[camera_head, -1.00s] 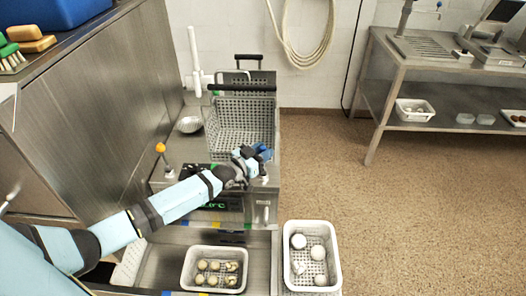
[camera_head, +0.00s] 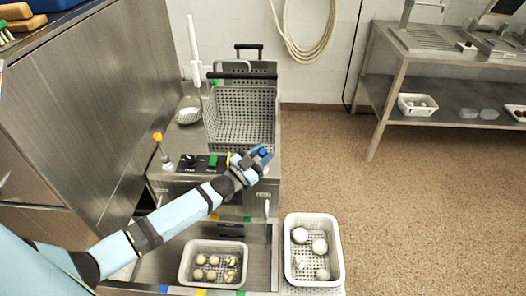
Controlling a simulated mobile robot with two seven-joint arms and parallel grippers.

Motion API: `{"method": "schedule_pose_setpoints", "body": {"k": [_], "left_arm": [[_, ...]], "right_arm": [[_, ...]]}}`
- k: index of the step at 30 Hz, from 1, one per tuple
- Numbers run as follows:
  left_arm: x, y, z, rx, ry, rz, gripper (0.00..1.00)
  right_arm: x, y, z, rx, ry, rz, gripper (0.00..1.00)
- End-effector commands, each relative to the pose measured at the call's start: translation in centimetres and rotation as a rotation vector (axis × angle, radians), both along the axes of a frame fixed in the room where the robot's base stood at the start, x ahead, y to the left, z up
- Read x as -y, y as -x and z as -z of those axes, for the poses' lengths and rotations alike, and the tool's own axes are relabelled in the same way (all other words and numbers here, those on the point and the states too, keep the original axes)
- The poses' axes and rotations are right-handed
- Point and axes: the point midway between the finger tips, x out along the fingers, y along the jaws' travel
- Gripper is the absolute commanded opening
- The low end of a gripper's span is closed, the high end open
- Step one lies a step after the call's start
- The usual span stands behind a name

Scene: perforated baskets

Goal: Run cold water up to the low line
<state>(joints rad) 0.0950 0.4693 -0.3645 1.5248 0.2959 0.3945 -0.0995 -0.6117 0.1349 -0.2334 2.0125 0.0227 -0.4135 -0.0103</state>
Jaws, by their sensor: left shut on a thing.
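My left gripper (camera_head: 258,159) is at the right front corner of the steel washing unit (camera_head: 177,145). It is shut on a small blue knob (camera_head: 264,153), mostly hidden by the fingers. A perforated grey basket (camera_head: 240,122) sits in the unit's top behind the gripper. I cannot make out a water level or a low line. A control panel with a black knob (camera_head: 191,161) and a green switch (camera_head: 212,161) is left of the gripper. My right gripper is not in view.
A yellow-orange knobbed lever (camera_head: 158,138) stands at the unit's left front. A white basket of pale balls (camera_head: 291,252) is at front right, a tray of small round items (camera_head: 186,262) at front centre. The floor to the right is clear.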

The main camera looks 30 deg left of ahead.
Motion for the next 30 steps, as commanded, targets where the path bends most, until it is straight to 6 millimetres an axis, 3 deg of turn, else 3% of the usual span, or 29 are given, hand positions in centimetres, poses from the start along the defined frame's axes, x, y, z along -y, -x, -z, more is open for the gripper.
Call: {"method": "schedule_pose_setpoints", "body": {"k": [1,6,18,30], "left_arm": [[0.3,0.4,1.0,0.033,-0.017,0.001,0.0],[0.7,1.4,1.6,0.114,-0.057,0.001,0.0],[1.2,2.4,2.7,0.198,-0.099,0.002,0.0],[1.3,2.5,2.7,0.224,-0.112,0.001,0.0]], "right_arm": [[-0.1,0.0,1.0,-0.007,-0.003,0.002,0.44],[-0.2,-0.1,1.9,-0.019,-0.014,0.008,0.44],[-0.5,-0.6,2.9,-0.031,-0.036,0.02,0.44],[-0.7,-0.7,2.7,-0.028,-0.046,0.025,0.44]]}}
